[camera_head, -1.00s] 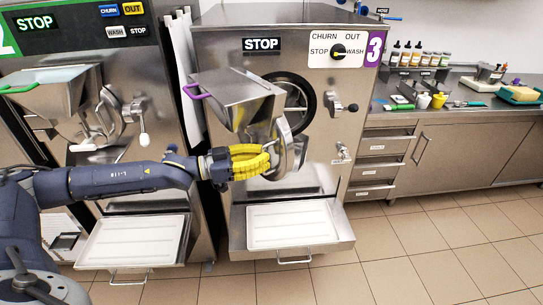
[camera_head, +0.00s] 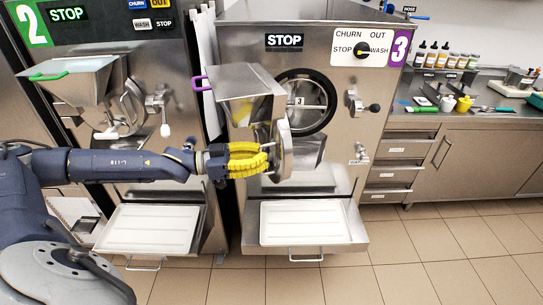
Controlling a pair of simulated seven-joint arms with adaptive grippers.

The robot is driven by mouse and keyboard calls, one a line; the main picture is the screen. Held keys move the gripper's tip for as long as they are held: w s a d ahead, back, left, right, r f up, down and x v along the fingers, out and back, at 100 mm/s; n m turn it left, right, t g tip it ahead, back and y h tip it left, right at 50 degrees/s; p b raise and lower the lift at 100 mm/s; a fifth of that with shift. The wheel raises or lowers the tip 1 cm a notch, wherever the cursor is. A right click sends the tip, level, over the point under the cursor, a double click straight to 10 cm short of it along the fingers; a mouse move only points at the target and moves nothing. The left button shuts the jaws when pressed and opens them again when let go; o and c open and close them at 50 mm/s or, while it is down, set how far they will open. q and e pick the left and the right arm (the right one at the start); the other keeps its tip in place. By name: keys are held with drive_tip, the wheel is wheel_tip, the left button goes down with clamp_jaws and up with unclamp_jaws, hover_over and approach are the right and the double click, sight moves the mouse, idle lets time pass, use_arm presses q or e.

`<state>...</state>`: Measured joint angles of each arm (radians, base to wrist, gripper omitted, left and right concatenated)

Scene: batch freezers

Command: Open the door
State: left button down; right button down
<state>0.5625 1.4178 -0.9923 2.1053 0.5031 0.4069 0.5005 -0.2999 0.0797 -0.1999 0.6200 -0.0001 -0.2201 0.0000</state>
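The door of machine 3 is a round metal disc (camera_head: 281,150) with a metal hopper (camera_head: 246,97) attached. It stands swung out to the left, away from the round dark-rimmed opening (camera_head: 308,101), whose inside shows. My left gripper (camera_head: 266,159) has yellow fingers and is at the left side of the disc. Its fingers are spread with a gap between them; their tips are at or very near the disc, and contact cannot be told. My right gripper is not in view.
A white tray (camera_head: 304,242) sits on a shelf below. Machine 2 (camera_head: 72,38) stands left with its door closed. A counter (camera_head: 468,120) with bottles is at right. Tiled floor in front is clear.

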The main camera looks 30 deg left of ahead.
use_arm(q)
drive_tip(key=c, duration=2.1)
unclamp_jaws()
drive_tip(key=shift+s+a+r+m+g+h, duration=0.15)
drive_tip(key=shift+s+a+g+h, duration=0.1)
drive_tip(key=shift+a, duration=0.2)
drive_tip(key=shift+s+a+f+m+g+h, duration=0.15)
drive_tip(key=shift+s+a+g, duration=0.1)
drive_tip(key=shift+a, duration=0.2)
drive_tip(key=shift+c, duration=0.2)
drive_tip(key=o, duration=0.6)
drive_tip(key=shift+d, duration=0.1)
drive_tip(key=shift+o, duration=0.2)
